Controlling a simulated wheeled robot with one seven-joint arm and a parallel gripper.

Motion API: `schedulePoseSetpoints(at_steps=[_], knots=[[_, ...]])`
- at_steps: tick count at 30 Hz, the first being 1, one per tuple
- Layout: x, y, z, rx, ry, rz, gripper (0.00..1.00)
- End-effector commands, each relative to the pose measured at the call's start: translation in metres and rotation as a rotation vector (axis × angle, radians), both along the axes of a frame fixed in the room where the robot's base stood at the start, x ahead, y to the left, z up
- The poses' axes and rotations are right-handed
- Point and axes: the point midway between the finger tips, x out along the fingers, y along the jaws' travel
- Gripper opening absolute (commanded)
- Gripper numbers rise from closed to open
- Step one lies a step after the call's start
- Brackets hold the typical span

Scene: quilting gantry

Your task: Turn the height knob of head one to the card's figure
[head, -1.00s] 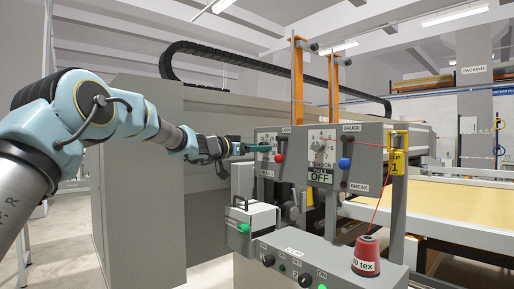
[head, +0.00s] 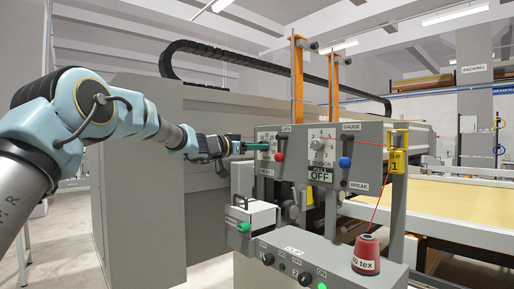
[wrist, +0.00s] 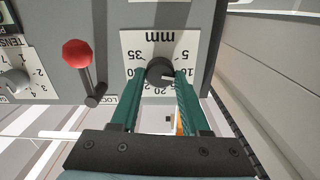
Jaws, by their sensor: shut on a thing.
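My gripper (head: 266,147) reaches from the left to the HEAD 1 panel of the grey control box (head: 262,166). In the wrist view its two teal fingers (wrist: 160,82) are shut on the black height knob (wrist: 159,69), one on each side. The knob sits on a white dial plate (wrist: 136,45) marked "mm", with figures from 5 up to 35 around it. A pale mark on the knob points to the right and slightly down in the wrist view; the figure it meets is partly hidden by a finger. I cannot make out a card with a figure.
A red-balled lever (wrist: 77,53) marked LOCK stands close beside the dial. The tension dial (wrist: 16,82) is further along.

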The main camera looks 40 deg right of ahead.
Motion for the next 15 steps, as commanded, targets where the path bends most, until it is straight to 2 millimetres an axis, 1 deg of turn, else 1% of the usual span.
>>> schedulePoseSetpoints(at_steps=[8,15], knots=[[-0.0009,-0.0004,0.0003,-0.008,-0.110,-0.001,0.00],[-0.0011,-0.0004,-0.0001,-0.020,-0.308,-0.001,0.00]])
